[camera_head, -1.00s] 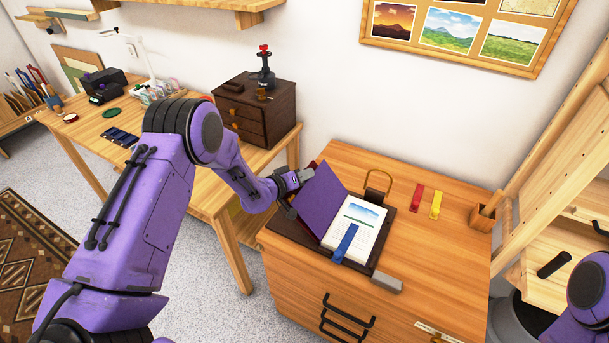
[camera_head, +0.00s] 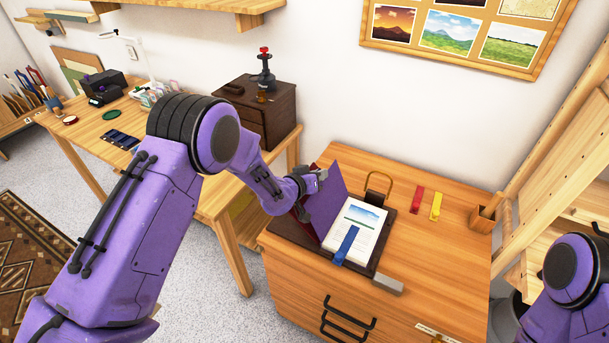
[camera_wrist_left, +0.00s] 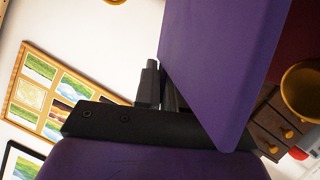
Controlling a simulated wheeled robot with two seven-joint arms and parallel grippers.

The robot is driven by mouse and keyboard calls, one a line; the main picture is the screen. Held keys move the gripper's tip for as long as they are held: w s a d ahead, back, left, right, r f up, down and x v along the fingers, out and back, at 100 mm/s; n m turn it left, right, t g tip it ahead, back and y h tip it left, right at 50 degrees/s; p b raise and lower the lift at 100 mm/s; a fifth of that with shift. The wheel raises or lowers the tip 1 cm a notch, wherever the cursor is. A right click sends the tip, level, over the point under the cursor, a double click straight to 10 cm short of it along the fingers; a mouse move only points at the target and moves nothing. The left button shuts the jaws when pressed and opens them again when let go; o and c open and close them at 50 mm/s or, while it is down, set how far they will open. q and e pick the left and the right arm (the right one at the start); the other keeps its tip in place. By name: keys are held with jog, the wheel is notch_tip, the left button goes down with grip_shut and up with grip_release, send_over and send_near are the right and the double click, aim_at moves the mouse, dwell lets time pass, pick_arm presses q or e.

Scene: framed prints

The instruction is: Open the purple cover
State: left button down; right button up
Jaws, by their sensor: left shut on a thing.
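The purple cover (camera_head: 326,203) stands steeply raised on the left side of a dark base (camera_head: 290,233) on the wooden cabinet. It also fills much of the left wrist view (camera_wrist_left: 220,60). My left gripper (camera_head: 318,174) is shut on the cover's upper edge. White pages with a landscape picture (camera_head: 355,224) lie uncovered to the right of the cover, with a blue strip (camera_head: 346,244) across their lower left part. My right arm shows at the lower right, but its gripper is out of view.
A brass-coloured loop (camera_head: 379,187) stands behind the pages. Red (camera_head: 415,201) and yellow (camera_head: 436,206) pieces lie to the right, near a wooden holder (camera_head: 484,218). A grey block (camera_head: 388,284) lies at the front.

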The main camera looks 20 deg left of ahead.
pick_arm(q)
jog(key=shift+s+d+r, duration=0.1)
jog(key=shift+d+r, duration=0.1)
jog(key=shift+d, duration=0.35)
jog(key=shift+d+r, duration=0.2)
jog(key=shift+d, duration=0.3)
jog(key=shift+a, duration=0.1)
dwell(0.3)
jog(key=c, duration=1.3)
grip_release()
